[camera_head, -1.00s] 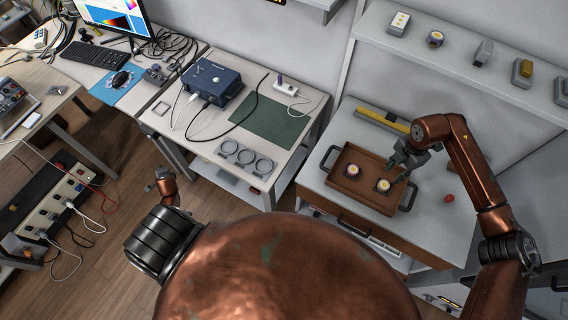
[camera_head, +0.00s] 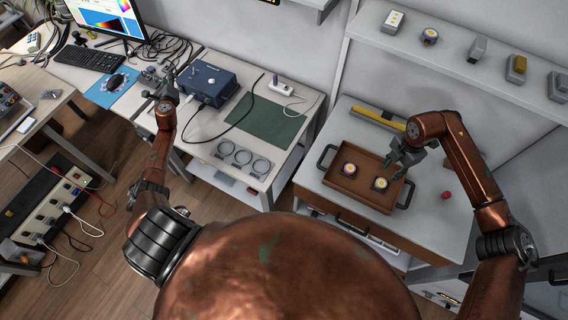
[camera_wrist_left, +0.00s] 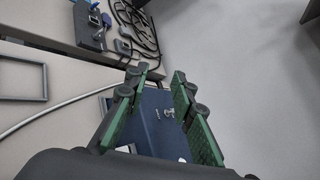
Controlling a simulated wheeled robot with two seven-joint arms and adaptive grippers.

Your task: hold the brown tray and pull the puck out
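The brown tray (camera_head: 337,183) sits on the light cabinet top at the right, with a dark handle at each end. Two round pucks with pale tops are in it, a left puck (camera_head: 349,169) and a right puck (camera_head: 380,184). My right gripper (camera_head: 392,168) is over the tray's back right part, just above the right puck. Its fingers look spread and hold nothing visible. My left gripper (camera_head: 167,81) is raised near the blue box, far left of the tray. In the left wrist view its green-padded fingers (camera_wrist_left: 160,104) are apart and empty.
The blue box (camera_head: 210,83) stands on the workbench, with cables around it. A yellow bar (camera_head: 379,118) lies behind the tray, and a red ball (camera_head: 446,195) is to its right. A shelf (camera_head: 460,65) with several small items runs above.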

